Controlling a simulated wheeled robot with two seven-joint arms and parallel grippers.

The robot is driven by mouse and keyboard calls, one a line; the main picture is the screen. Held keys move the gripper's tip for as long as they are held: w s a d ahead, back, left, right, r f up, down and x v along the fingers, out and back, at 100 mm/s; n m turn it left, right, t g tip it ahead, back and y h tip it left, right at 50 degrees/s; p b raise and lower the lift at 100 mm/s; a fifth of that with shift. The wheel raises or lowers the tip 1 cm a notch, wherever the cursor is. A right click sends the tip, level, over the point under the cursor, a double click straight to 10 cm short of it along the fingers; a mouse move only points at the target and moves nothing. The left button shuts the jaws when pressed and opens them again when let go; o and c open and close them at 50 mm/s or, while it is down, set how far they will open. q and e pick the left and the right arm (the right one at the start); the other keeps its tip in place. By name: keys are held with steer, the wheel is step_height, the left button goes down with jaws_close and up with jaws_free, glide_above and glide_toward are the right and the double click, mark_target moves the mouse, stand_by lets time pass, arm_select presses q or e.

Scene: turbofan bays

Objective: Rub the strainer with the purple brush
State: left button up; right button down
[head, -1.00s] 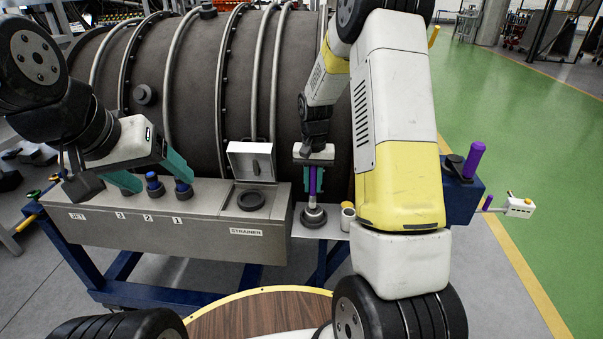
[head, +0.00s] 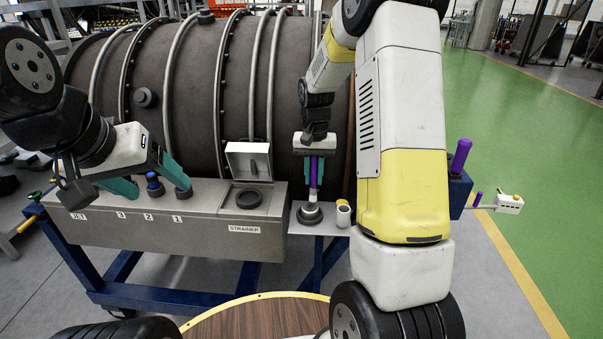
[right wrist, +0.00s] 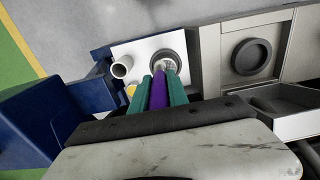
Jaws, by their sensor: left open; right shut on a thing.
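The purple brush (head: 313,176) is upright, its lower end at the dark round holder (head: 310,214) on the pale shelf. My right gripper (head: 314,182) is shut on its handle from above; the brush (right wrist: 158,92) also shows between the teal fingers in the right wrist view. Whether its tip is still inside the holder I cannot tell. The strainer (head: 249,199) is a dark round piece in the top of the grey box, left of the brush, under a raised lid (head: 249,161). My left gripper (head: 156,189) is open above the box's left part, around a blue-topped knob.
A small white cup (head: 343,215) stands right of the holder on the shelf. The grey box (head: 160,235) carries number labels. A large dark engine casing (head: 225,90) rises behind. A purple handle (head: 461,155) stands on the blue frame at right.

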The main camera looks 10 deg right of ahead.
steer(key=shift+r, duration=1.5)
